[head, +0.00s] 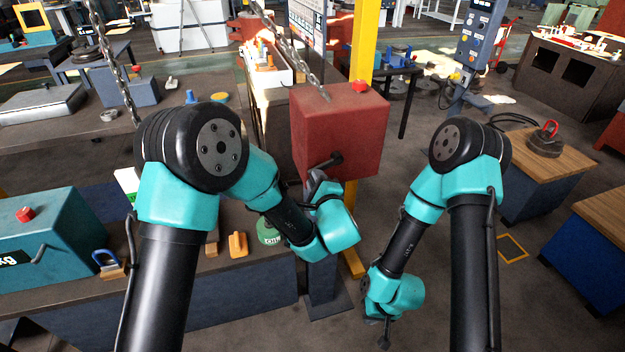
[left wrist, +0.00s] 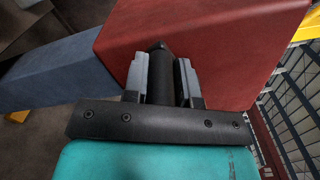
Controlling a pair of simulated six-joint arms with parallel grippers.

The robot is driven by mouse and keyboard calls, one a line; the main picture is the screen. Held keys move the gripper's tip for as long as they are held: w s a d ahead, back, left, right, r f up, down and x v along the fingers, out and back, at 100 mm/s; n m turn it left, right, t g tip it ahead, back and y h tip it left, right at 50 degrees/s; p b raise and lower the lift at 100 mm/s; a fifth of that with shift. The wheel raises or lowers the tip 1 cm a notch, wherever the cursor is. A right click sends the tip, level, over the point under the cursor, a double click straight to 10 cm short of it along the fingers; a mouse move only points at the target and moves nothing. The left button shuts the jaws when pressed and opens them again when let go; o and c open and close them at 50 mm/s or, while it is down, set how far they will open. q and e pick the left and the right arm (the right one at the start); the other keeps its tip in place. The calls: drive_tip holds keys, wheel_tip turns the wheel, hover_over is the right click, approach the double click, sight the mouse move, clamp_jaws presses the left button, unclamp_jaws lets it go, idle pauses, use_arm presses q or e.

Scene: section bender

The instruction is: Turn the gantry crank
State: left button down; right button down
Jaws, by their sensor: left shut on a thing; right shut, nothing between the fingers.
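The gantry crank is a dark handle (head: 331,160) on the front of a red box (head: 345,115) fixed by a yellow post. In the left wrist view the dark crank grip (left wrist: 158,75) stands between the grey fingers, with the red box (left wrist: 215,45) behind it. My left gripper (head: 317,183) is at the front of the box, shut on the crank handle; the wrist partly hides it in the head view. My right gripper (head: 384,335) is shut and empty, low over the floor at the lower right, away from the box.
A yellow post (head: 364,45) and a hanging chain (head: 290,45) are by the box. A workbench (head: 180,305) at the left holds a teal machine (head: 45,240) and small parts. A wood-topped table (head: 550,165) is at the right. Open floor lies around my right gripper.

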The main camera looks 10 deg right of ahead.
use_arm(q)
drive_tip(key=c, duration=0.9)
unclamp_jaws()
drive_tip(key=s+d, duration=0.1)
drive_tip(key=s, duration=1)
drive_tip(key=s+d, duration=0.1)
drive_tip(key=s, duration=0.5)
drive_tip(key=shift+s+d, duration=0.15)
drive_tip(key=shift+d, duration=0.15)
